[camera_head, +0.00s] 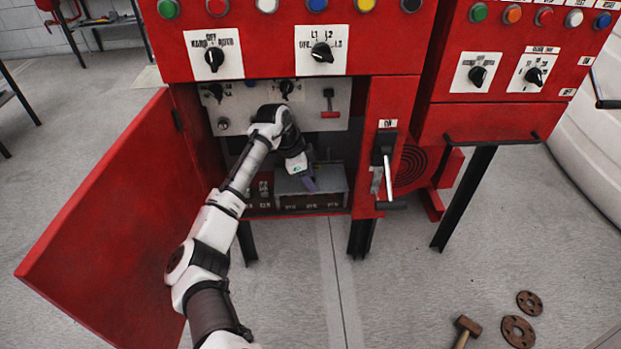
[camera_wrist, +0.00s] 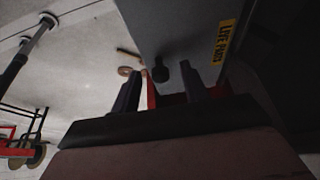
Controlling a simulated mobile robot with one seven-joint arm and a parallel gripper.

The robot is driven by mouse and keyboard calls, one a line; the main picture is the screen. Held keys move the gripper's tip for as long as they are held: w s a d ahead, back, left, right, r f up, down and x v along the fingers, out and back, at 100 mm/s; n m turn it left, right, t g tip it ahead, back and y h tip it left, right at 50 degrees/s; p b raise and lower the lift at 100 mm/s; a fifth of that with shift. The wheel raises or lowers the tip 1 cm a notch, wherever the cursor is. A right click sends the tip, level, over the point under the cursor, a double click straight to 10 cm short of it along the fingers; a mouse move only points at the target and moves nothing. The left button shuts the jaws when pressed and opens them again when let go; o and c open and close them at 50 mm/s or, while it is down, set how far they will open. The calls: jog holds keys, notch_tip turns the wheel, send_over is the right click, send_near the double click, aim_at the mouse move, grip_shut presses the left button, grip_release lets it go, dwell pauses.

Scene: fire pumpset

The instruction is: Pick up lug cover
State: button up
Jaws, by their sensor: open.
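The lug cover is a grey box-like cover (camera_head: 333,180) inside the open red cabinet, on its lower part. In the wrist view its grey face (camera_wrist: 185,35) fills the upper middle, with a yellow warning label (camera_wrist: 224,41) and a dark round knob (camera_wrist: 160,72). My gripper (camera_head: 309,183) is in front of the cover, and my wrist hides part of it. In the wrist view my gripper (camera_wrist: 162,78) is open, its two fingers apart. The knob appears between the fingertips; I cannot tell whether either finger touches it. The gripper holds nothing.
The red cabinet door (camera_head: 115,215) stands open to the left of my arm. A lever handle (camera_head: 384,165) juts out at the right of the opening. A switch panel (camera_head: 330,105) is above the cover. A hammer (camera_head: 466,328) and rusty flanges (camera_head: 518,331) lie on the floor.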

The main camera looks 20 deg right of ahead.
grip_shut()
jog(key=shift+r, duration=0.15)
dwell(0.4)
